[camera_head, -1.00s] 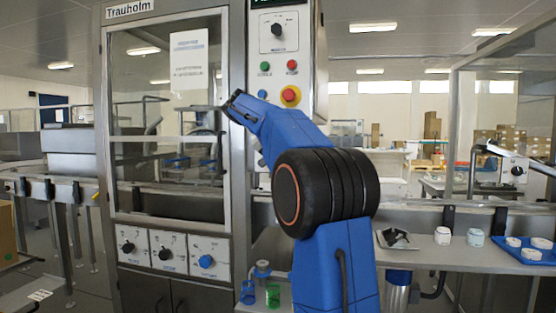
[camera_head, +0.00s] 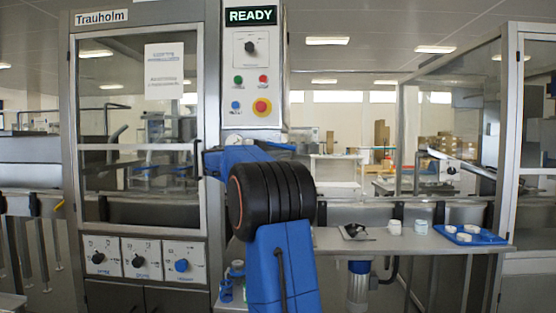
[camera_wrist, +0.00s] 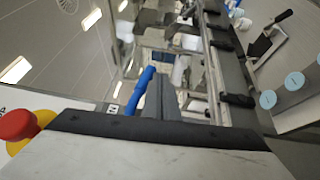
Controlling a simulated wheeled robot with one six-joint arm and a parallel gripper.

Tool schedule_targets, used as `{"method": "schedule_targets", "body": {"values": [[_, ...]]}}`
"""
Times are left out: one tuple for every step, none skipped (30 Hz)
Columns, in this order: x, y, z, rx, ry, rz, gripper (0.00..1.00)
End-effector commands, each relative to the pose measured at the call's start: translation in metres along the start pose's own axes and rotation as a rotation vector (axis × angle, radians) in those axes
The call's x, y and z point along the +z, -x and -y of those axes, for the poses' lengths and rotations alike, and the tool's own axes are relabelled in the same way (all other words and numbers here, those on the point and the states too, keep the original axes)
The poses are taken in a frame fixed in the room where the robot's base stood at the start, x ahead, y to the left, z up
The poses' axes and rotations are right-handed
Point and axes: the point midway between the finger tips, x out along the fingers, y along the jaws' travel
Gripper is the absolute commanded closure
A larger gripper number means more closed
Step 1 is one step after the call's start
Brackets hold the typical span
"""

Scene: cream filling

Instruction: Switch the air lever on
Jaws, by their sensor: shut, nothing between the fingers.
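A blue bar (camera_wrist: 143,88) that looks like the air lever's handle shows in the wrist view, just left of my gripper's grey fingers (camera_wrist: 160,84). They look close together; I cannot tell whether they touch. In the head view a thin blue bar (camera_head: 281,146) sticks out to the right of the control column, just above my arm's black joint. The lever's mount is hidden, so I cannot tell its position. My gripper's fingers are shut and empty; in the head view my arm hides them.
The control column carries a lit READY sign (camera_head: 250,16), a knob (camera_head: 250,47), small buttons and a red emergency stop (camera_head: 262,107), also near in the wrist view (camera_wrist: 16,125). A glass-doored cabinet (camera_head: 70,150) stands left. A bench (camera_head: 385,243) with white cups and a blue tray (camera_head: 488,240) is right.

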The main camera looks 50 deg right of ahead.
Motion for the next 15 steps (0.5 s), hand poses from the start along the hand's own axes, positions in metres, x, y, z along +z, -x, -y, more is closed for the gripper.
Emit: {"method": "schedule_targets", "body": {"values": [[0.0008,-0.0013,-0.0009,0.019,0.011,0.000,1.00],[0.0011,-0.0018,-0.0025,0.016,0.007,0.000,1.00],[0.0013,-0.0025,-0.0036,0.014,0.006,0.000,1.00],[0.0015,-0.0030,-0.0043,0.014,0.006,0.000,1.00],[0.0016,-0.0034,-0.0049,0.013,0.006,0.000,1.00],[0.0018,-0.0038,-0.0056,0.013,0.006,0.000,1.00],[0.0019,-0.0042,-0.0061,0.012,0.005,0.000,1.00],[0.0020,-0.0044,-0.0066,0.012,0.005,0.000,1.00],[0.0022,-0.0047,-0.0071,0.012,0.005,0.000,1.00],[0.0023,-0.0049,-0.0074,0.012,0.005,0.000,1.00],[0.0024,-0.0051,-0.0077,0.012,0.005,0.000,1.00],[0.0024,-0.0053,-0.0080,0.011,0.005,0.000,1.00],[0.0025,-0.0054,-0.0082,0.011,0.005,0.000,1.00],[0.0025,-0.0054,-0.0083,0.011,0.005,0.000,1.00],[0.0025,-0.0055,-0.0084,0.011,0.005,0.000,1.00]]}}
